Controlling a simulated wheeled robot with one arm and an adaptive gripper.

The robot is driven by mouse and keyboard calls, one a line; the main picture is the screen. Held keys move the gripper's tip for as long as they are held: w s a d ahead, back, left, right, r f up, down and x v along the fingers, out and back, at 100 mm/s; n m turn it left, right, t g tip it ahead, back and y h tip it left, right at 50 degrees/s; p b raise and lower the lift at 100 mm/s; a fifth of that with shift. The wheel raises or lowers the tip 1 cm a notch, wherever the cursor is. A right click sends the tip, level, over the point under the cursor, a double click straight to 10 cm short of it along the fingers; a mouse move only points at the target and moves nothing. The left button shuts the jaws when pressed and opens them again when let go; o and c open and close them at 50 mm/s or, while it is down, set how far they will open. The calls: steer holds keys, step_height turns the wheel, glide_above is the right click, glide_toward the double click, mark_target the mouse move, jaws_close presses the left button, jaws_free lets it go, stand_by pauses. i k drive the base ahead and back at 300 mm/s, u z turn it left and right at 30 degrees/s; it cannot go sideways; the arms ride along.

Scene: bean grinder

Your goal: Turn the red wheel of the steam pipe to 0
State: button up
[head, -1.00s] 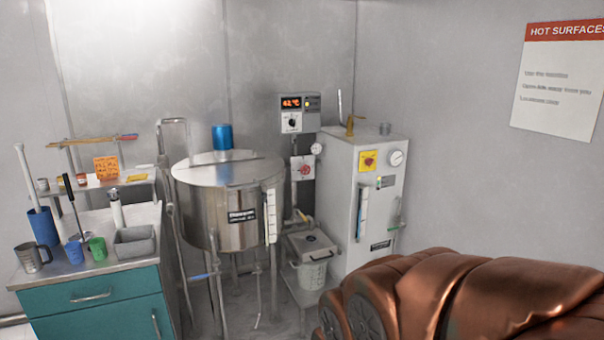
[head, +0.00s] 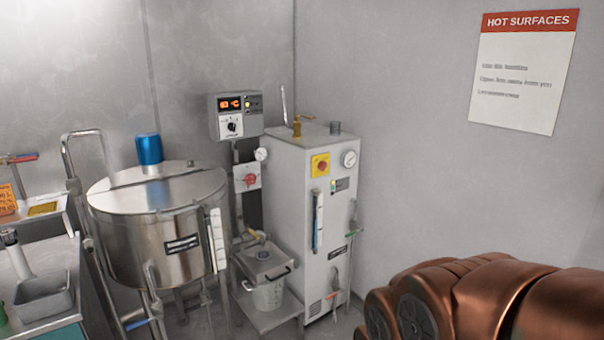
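A small red wheel (head: 250,179) sits on a pale plate on the vertical pipe, below the grey control box and left of the white boiler cabinet. It is too small to read any numbers or its setting. The pipe (head: 238,215) runs down between the steel kettle and the cabinet. My copper-coloured arm fills the lower right corner of the head view, well apart from the wheel. My gripper's fingers are not in view.
A steel kettle (head: 160,235) with a blue motor (head: 149,149) stands left. The control box (head: 235,116) hangs above the wheel. The white cabinet (head: 290,215) stands right, with a lidded bucket (head: 266,291) on a low stand before it. A counter (head: 60,262) is at far left.

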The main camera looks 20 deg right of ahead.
mark_target(250, 179)
steer(key=z, duration=0.2)
steer(key=i, duration=1.7)
steer(key=u, duration=1.3)
steer(key=i, duration=0.3)
steer(key=u, duration=0.25)
